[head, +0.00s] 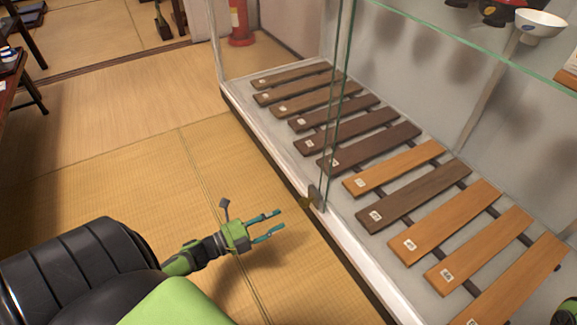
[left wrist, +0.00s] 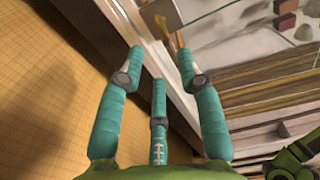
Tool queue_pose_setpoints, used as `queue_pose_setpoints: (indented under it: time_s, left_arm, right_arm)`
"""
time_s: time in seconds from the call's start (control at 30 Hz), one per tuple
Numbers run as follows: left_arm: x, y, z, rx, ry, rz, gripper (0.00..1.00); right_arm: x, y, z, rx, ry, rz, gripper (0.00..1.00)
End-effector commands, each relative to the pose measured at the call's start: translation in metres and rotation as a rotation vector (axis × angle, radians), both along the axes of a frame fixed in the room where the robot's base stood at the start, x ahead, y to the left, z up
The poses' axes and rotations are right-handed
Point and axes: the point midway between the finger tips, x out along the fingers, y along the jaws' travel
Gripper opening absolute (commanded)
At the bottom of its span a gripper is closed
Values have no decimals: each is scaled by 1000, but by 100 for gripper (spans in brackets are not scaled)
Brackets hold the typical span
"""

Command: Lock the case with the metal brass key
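The glass display case (head: 262,128) stands at the right, with a white lower frame and glass panes. A small dark lock (head: 316,196) sits on the pane edge above the frame. A small brass-coloured piece, seemingly the key (head: 306,202), is at the lock; how deep it sits I cannot tell. Brass-coloured parts also show beyond my fingertips in the left wrist view (left wrist: 162,24). My left gripper (head: 279,223) is open and empty, a short way left of the lock and apart from it; its teal fingers are spread in the left wrist view (left wrist: 160,52). My right gripper is not clearly seen.
Wooden slats (head: 410,196) with small tags lie inside the case. A glass shelf (head: 480,45) above them holds a white bowl (head: 540,24). Tatami floor (head: 130,165) is clear left of the case. A red cylinder (head: 240,25) stands at the back.

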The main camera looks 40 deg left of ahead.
Motion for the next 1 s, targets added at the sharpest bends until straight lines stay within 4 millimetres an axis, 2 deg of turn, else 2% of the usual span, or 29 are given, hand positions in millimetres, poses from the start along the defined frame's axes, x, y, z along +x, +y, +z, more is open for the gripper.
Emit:
queue_pose_setpoints:
  time_s: [0.1, 0.23, 0.83, 0.93, 1.0]
  left_arm:
    - [-15, 6, 0, 0, 1, 0, 36]
    - [-22, 9, 0, 1, 0, 0, 36]
    - [-22, 9, 1, 1, -1, 0, 36]
    - [-22, 9, 11, 1, -1, 0, 36]
    - [-22, 9, 25, 1, -1, 0, 36]
  right_arm:
    - [0, 0, 0, 0, 1, 0, 35]
    - [0, 0, 0, -1, 1, 0, 35]
    - [0, 0, 0, -1, 2, 0, 35]
    - [5, 0, 1, -1, 29, 0, 35]
    - [10, 0, -1, -2, 69, 1, 35]
